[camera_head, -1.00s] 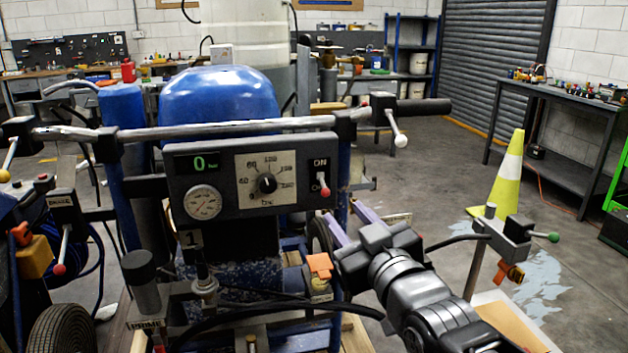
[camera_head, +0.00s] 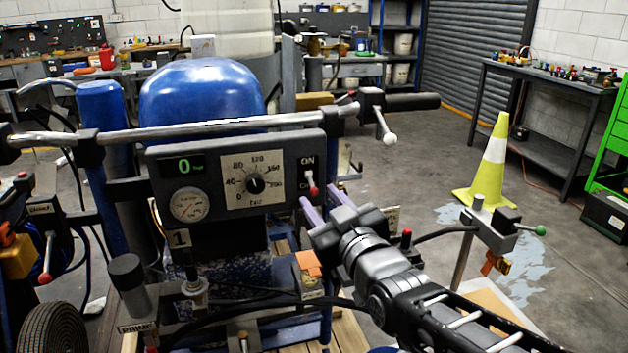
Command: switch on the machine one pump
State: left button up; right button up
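My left gripper is not in view.
A chrome handlebar (camera_head: 190,131) runs above the panel, with a white-knobbed lever (camera_head: 384,125) at its right. A post with a green-knobbed lever (camera_head: 500,226) stands right of my arm. A yellow cone (camera_head: 488,170) stands on the open floor behind.

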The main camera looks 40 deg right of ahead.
aim_at(316, 195)
jog(key=shift+p+x, duration=0.65)
jog(key=shift+x, duration=1.4)
jog(key=shift+c, duration=0.6)
grip_shut()
